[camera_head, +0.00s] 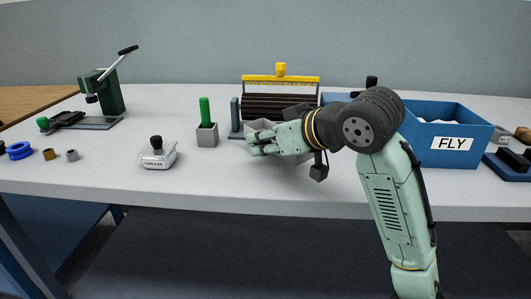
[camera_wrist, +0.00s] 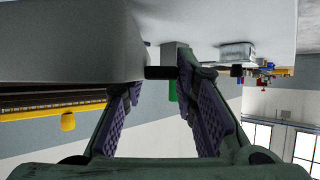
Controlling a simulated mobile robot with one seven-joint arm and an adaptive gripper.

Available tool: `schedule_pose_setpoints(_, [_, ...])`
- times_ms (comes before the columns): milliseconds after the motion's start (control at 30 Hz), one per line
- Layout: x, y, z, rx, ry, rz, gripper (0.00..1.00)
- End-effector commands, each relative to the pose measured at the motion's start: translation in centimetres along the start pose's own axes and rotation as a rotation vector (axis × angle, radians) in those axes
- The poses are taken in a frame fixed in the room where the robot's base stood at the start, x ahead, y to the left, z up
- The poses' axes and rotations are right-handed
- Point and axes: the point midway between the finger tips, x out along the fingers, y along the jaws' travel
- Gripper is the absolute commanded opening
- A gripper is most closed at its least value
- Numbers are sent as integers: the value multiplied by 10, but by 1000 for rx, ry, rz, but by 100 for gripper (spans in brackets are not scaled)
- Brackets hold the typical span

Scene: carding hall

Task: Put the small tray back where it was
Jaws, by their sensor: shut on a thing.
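The small tray (camera_head: 262,124) is grey and mostly hidden behind my gripper in the head view. A large grey surface close to the camera at the upper left of the wrist view looks like the same tray (camera_wrist: 60,40). My gripper (camera_head: 256,144) is in front of the tray, above the middle of the table. In the wrist view my gripper (camera_wrist: 158,75) has its fingers around a short black bar (camera_wrist: 160,72), which appears to be the tray's handle. I cannot tell whether the tray touches the table.
Behind stands a dark slatted rack with a yellow comb bar (camera_head: 281,78). A blue post stand (camera_head: 234,115) and a green-handled grey block (camera_head: 207,135) are left. A blue FLY bin (camera_head: 432,150) is right. The front-centre table is clear.

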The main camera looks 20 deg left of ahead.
Motion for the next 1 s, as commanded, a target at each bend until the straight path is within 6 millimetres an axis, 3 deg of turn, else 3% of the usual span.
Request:
schedule_pose_setpoints(33, [6, 3, -3, 2, -2, 0, 0])
schedule_pose_setpoints(267, [22, 2, 28, 2, 0, 0, 0])
schedule_pose_setpoints(633, [24, 2, 32, 1, 0, 0, 0])
schedule_pose_setpoints(667, [24, 2, 32, 1, -1, 0, 27])
schedule_pose_setpoints(1000, [24, 2, 32, 1, -1, 0, 46])
